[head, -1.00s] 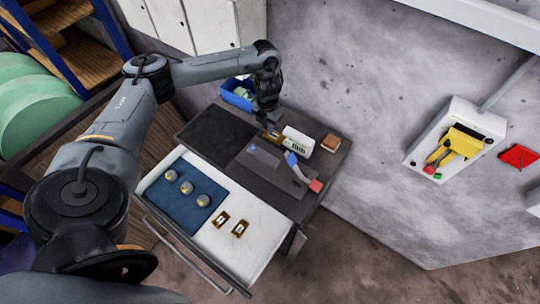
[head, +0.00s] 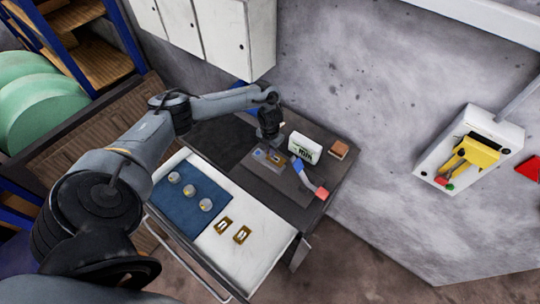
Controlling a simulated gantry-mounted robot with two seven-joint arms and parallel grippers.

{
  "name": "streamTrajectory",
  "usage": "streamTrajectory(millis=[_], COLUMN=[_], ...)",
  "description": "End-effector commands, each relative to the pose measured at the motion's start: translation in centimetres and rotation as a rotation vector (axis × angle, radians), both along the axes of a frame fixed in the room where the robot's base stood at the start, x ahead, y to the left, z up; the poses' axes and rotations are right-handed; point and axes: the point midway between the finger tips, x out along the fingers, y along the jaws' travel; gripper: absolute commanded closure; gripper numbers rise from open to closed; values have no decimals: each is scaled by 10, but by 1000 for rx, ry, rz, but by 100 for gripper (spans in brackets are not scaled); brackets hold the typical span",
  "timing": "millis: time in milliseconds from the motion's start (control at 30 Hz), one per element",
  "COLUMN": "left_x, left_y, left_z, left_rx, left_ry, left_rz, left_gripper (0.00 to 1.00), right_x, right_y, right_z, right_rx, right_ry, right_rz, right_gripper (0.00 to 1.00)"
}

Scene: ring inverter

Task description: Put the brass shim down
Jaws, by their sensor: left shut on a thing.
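A brass shim (head: 278,159) shows just below my left gripper (head: 273,148), low over a grey plate (head: 262,170) on the dark bench top. My left gripper points down and is shut on this shim; the fingertips are small and partly hidden by the wrist. Whether the shim touches the plate I cannot tell. My right gripper is not in view.
A white box (head: 304,147) with green print stands right of the gripper. A brown block (head: 339,149) and a blue and red tool (head: 321,193) are nearby. Three round pieces lie on the blue mat (head: 186,211) in the drawer. A yellow-handled wall unit (head: 480,153) hangs right.

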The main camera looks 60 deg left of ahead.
Motion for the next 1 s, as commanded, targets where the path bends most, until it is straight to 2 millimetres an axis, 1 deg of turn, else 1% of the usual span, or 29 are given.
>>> streamTrajectory(millis=[300, 400, 633, 767, 800, 933, 967, 1000], left_x=[-1, 0, 0, 0, 0, 0, 0, 0], left_y=[-1, 0, 0, 0, 0, 0, 0, 0], left_z=[-35, -39, -39, -43, -42, -41, -41, -41], left_rx=[-1, 1, 1, 1, 1, 1, 1, 1], left_ry=[2, 0, 0, 0, 0, 0, 0, 0], left_rz=[1, 0, 0, 0, 0, 0, 0, 0], left_gripper=[100, 100, 100, 100, 83, 63, 60, 60], right_x=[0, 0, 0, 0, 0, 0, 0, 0], right_y=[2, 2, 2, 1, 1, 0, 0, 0], right_z=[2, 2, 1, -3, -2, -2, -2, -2], right_rx=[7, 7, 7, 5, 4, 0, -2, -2], right_ry=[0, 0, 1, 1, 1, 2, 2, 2], right_rz=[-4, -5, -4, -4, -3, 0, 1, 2], right_gripper=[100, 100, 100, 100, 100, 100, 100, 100])
